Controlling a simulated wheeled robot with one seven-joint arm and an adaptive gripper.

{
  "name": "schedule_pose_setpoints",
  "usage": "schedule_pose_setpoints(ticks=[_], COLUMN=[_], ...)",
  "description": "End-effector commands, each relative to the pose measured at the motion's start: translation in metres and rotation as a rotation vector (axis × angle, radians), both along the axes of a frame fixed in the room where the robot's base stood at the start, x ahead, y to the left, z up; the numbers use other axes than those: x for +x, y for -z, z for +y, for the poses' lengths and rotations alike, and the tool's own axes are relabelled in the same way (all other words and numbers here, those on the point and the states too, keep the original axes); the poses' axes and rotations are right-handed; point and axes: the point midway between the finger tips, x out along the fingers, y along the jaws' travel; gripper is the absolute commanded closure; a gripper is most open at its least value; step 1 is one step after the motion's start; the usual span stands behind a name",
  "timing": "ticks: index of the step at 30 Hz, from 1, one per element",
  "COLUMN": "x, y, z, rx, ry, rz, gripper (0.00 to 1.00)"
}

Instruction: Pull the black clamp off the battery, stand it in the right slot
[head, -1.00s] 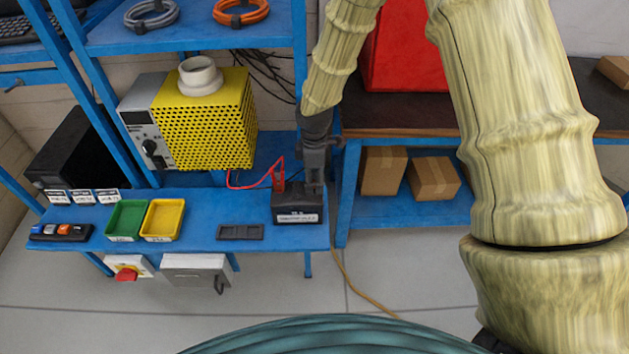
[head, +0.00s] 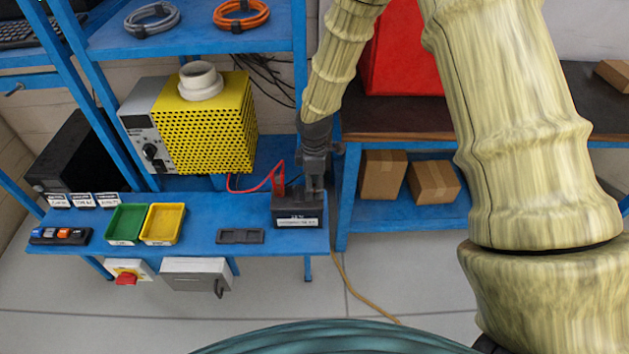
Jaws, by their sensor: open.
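The black battery (head: 297,212), with a white label on its front, stands at the right end of the blue bench. A red clamp (head: 278,180) with a red cable is on its left side. My gripper (head: 315,187) is open and points down at the battery's top right. I cannot make out the black clamp apart from the dark gripper there, nor whether the fingers touch anything. The dark slot holder (head: 240,236), with two recesses side by side, lies on the bench left of the battery.
A green tray (head: 108,240) and a yellow tray (head: 146,241) stand further left, beside a dark strip of coloured switches (head: 61,236). A yellow perforated unit (head: 215,125) stands behind. Bare bench lies between the yellow tray and the slot holder.

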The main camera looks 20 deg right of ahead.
Motion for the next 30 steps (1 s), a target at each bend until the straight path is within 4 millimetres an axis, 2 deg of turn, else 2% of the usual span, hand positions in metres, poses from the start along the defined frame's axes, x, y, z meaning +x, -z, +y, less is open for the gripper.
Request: schedule_pose_setpoints(ticks=[28,29,30], x=[0.0003,0.0002,0.0002], y=[0.0001,0.0001,0.0001], z=[-0.0001,-0.0001,-0.0001], rx=[0.000,0.000,0.000], ry=[0.000,0.000,0.000], rz=[0.000,0.000,0.000], gripper=[0.42,0.44,0.51])
